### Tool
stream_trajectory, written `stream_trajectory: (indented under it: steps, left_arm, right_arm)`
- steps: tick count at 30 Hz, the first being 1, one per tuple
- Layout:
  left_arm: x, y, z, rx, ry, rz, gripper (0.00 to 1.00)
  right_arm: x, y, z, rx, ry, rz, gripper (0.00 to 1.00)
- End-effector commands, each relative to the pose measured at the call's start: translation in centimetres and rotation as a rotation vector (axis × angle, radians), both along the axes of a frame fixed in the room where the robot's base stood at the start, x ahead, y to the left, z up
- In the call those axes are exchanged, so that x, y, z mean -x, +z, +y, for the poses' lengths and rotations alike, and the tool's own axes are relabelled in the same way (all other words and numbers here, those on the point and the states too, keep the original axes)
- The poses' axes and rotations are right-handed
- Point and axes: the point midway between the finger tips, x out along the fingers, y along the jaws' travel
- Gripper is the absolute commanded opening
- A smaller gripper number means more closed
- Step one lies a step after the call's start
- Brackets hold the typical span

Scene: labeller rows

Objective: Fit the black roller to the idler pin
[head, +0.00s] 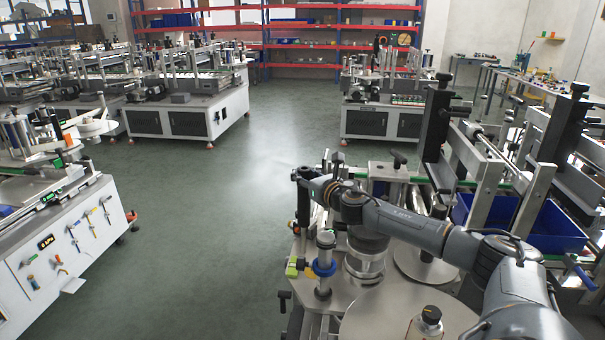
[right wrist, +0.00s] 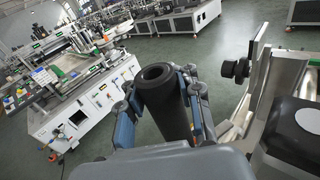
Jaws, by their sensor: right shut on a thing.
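The black roller (right wrist: 172,108) is a dark hollow cylinder. In the right wrist view its open end faces the camera, and it sits between the two blue-grey fingers of my right gripper (right wrist: 163,98). The fingers are shut on it. In the head view my right gripper (head: 306,186) is above the left edge of the near labeller, with the dark roller hanging roughly upright there. A metal post with a blue ring (head: 324,268) stands just in front of it. I cannot tell which post is the idler pin; it may be hidden behind the arm or gripper. My left gripper is out of view.
The near labeller carries a round metal plate (head: 398,318), a clear bottle with a black cap (head: 430,319), metal rollers and tall black-topped brackets. Blue bins (head: 553,233) stand at its right. Open green floor (head: 235,210) lies to the left, with more labellers beyond it.

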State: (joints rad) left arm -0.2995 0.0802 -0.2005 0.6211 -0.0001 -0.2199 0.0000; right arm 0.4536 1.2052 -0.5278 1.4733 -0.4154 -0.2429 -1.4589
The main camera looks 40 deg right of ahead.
Motion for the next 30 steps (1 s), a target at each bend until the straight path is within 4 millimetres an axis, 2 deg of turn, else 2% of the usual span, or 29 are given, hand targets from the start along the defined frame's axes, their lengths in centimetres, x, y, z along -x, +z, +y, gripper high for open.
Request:
stream_trajectory:
  steps: [30]
  left_arm:
    - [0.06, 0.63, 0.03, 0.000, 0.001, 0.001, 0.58]
  right_arm:
    - [-0.23, 0.04, 0.01, -0.003, 0.008, 0.006, 0.00]
